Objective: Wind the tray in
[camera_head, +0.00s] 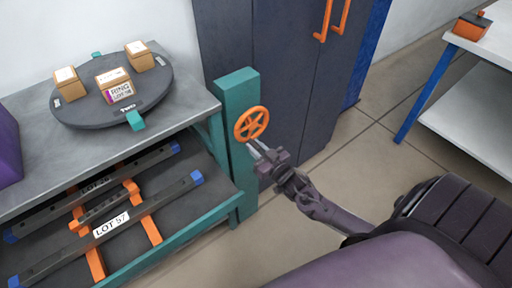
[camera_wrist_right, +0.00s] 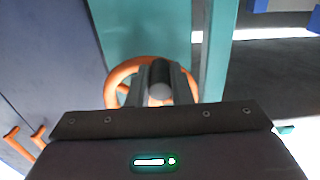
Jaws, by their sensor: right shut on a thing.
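An orange handwheel (camera_head: 251,124) is mounted on a teal post (camera_head: 237,90) at the right end of the bench. My right gripper (camera_head: 257,149) is at the wheel's lower edge, shut on its dark, grey-ended knob, which shows between the fingers in the right wrist view (camera_wrist_right: 160,82). The wheel rim (camera_wrist_right: 120,72) shows behind the fingers there. A dark tray with a teal front edge (camera_head: 180,232) sits low under the bench top and reaches out in front of it. My left gripper is not in view.
A round dark turntable (camera_head: 75,112) with three small boxes stands on the grey bench top (camera_head: 190,90). A dark cabinet (camera_head: 285,60) with orange handles stands behind the post. A white table (camera_head: 490,45) is at the far right, with open floor between.

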